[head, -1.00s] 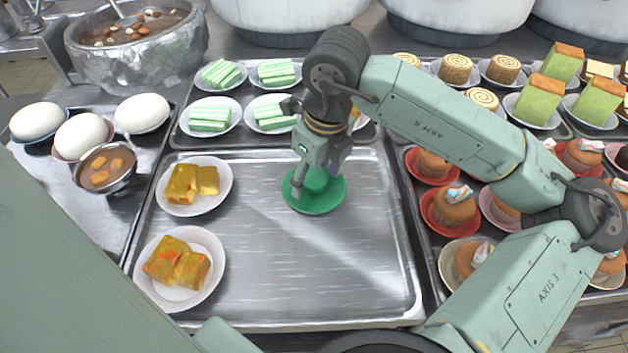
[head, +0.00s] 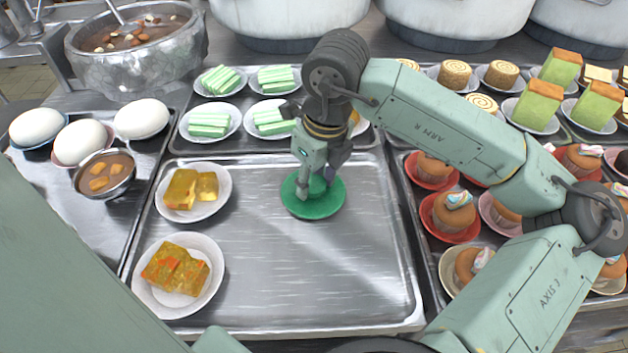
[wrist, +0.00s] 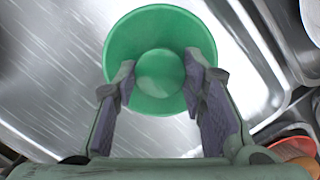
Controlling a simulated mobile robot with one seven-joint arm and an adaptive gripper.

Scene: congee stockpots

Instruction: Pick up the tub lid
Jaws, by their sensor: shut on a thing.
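The tub lid is a round green disc with a raised round knob in its middle. In the head view the lid (head: 312,206) is at the upper middle of a metal tray, and it also shows in the wrist view (wrist: 158,30). My gripper (head: 316,184) comes down from above and is shut on the lid's knob. In the wrist view one finger of my gripper (wrist: 160,82) is on each side of the knob. The fingers hide part of the lid's far side in the head view. I cannot tell whether the lid touches the tray.
The metal tray (head: 300,270) is bare around and in front of the lid. Two plates of yellow cake (head: 205,172) stand along its left side. Green-striped cakes (head: 208,124) are behind, cupcakes (head: 455,208) to the right, and white stockpots (head: 290,15) at the back.

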